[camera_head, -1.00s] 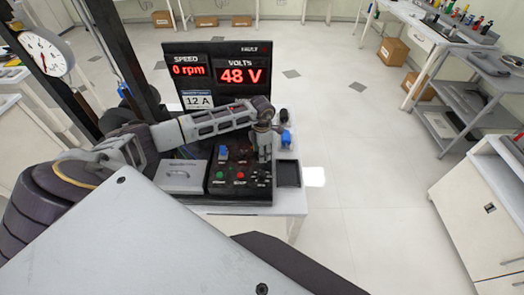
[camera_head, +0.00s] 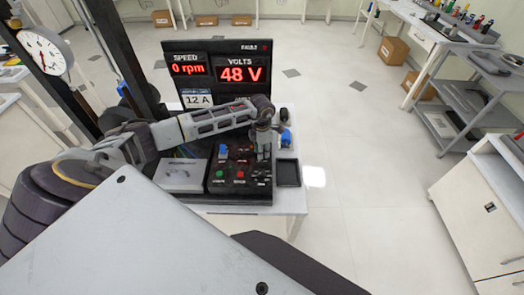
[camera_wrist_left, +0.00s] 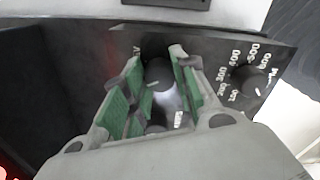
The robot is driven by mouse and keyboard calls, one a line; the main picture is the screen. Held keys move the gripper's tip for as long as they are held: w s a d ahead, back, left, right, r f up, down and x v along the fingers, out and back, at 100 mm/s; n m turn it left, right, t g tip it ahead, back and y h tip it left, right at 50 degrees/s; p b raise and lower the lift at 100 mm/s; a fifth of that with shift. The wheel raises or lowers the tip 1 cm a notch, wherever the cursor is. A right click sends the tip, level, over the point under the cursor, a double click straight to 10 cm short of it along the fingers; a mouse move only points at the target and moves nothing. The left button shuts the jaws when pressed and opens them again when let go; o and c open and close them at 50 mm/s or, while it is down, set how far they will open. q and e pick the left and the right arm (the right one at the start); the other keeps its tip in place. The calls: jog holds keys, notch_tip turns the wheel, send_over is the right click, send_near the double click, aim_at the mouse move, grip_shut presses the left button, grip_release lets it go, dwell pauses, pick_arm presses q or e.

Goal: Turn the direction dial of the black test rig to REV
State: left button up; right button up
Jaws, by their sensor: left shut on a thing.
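The black test rig (camera_head: 228,190) stands on a white table, with its control panel facing up. My left gripper (camera_head: 262,150) points down at the panel's right side. In the left wrist view its green-padded fingers (camera_wrist_left: 158,88) are shut on a dark round dial (camera_wrist_left: 158,73), one finger on each side. A pale mark shows on the dial, and a partly hidden label ending in "V" is beside its upper left. I cannot read where the dial points. My right gripper is in neither view.
A second dial (camera_wrist_left: 248,82) with a numbered scale sits right of the fingers. The panel also has a green button (camera_head: 219,174), a red button (camera_head: 240,174) and a blue part (camera_head: 223,151). The display board (camera_head: 218,72) stands behind, reading 0 rpm and 48 V. A black tray (camera_head: 288,173) is at the right.

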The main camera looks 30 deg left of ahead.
pick_arm(q)
jog(key=shift+f+m+b, duration=0.15)
jog(key=shift+m+b, duration=1.85)
jog(key=shift+b, duration=0.15)
jog(key=m+b, duration=0.4)
jog(key=shift+m, duration=0.4)
jog(key=shift+m+b, duration=0.3)
jog(key=shift+b, duration=0.1)
jog(key=shift+m+b, duration=0.6)
jog(key=shift+m, duration=0.5)
jog(key=shift+r, duration=0.2)
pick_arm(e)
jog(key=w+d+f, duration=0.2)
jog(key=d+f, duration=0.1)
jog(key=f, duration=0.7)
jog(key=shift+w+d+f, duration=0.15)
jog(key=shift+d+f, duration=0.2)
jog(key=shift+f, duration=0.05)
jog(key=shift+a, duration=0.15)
